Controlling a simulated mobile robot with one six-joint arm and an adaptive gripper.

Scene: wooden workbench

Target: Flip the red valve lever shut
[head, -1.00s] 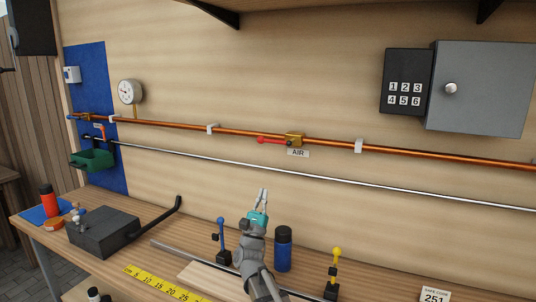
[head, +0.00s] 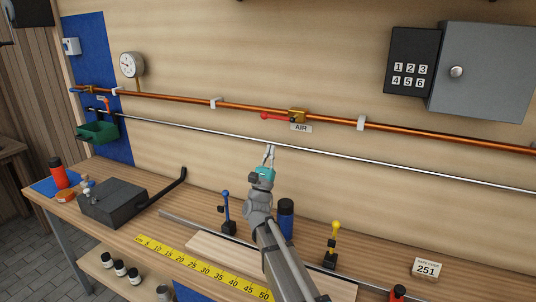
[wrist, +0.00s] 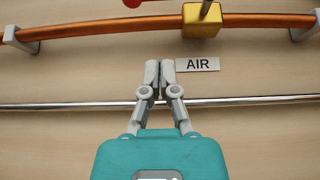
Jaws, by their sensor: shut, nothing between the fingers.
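The red valve lever (head: 272,115) lies along the copper pipe (head: 180,101), pointing left from the brass valve body (head: 297,115). An "AIR" label (head: 301,127) sits just below the valve. In the wrist view the brass valve body (wrist: 201,20) is at the top, and only a small part of the red lever (wrist: 132,2) shows at the upper edge. My gripper (head: 270,149) is shut and empty, below the lever and apart from it. In the wrist view my gripper's fingertips (wrist: 159,67) are together, left of the "AIR" label (wrist: 198,64) and below the copper pipe.
A thin silver pipe (head: 220,134) runs below the copper one. White brackets (head: 361,122) hold the copper pipe. A keypad (head: 412,61) and grey box (head: 482,72) are at the right. Blue (head: 226,209) and yellow (head: 333,241) levers and a blue bottle (head: 286,218) stand on the bench.

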